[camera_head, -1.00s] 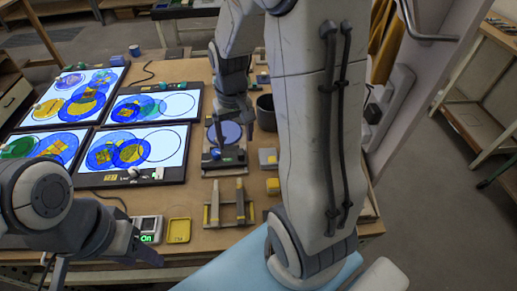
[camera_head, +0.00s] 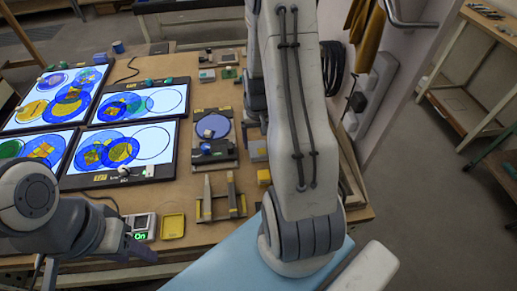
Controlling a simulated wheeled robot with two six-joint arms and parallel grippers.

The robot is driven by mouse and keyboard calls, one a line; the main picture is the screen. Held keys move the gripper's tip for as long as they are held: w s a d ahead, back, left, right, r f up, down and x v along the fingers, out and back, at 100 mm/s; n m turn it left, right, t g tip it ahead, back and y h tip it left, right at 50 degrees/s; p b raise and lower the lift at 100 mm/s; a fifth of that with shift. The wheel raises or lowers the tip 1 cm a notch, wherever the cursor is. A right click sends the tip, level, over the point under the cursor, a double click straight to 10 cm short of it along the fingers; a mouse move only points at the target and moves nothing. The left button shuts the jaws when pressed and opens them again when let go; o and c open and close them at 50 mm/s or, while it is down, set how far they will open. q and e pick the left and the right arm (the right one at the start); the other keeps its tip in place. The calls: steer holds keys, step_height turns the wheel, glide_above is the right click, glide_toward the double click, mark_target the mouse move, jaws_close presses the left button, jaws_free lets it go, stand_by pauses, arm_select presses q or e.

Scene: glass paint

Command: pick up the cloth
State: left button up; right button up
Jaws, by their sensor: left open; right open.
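An ochre-yellow cloth-like piece (camera_head: 366,22) hangs by the wall at the upper right, beyond the table; I cannot tell whether it is the task's cloth. No other clear cloth shows on the table. My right gripper (camera_head: 256,104) is over the right part of the table, mostly hidden behind my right forearm. It is open, and its fingertips are not clear.
Lit panels with coloured circles (camera_head: 125,148) fill the table's left. A round blue disc (camera_head: 213,126) on a stand, a small wooden rack (camera_head: 220,200) and a yellow tray (camera_head: 173,226) are in the middle. A dark coil (camera_head: 332,66) hangs beyond the table.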

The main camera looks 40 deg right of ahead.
steer(key=shift+f, duration=1.25)
steer(key=c, duration=1)
steer(key=shift+r, duration=0.1)
steer(key=shift+r, duration=0.5)
step_height(320, 180, up, 3)
steer(key=shift+w+f+b, duration=0.1)
steer(key=shift+b, duration=0.35)
steer(key=s+d+r, duration=0.1)
steer(key=s+r, duration=0.1)
steer(key=s, duration=0.1)
steer(key=s+d+r+b, duration=0.1)
steer(key=s+r, duration=0.1)
steer(key=s, duration=0.2)
steer(key=s+d+r, duration=0.1)
steer(key=s+r, duration=0.2)
steer(key=s, duration=0.1)
steer(key=shift+s, duration=0.25)
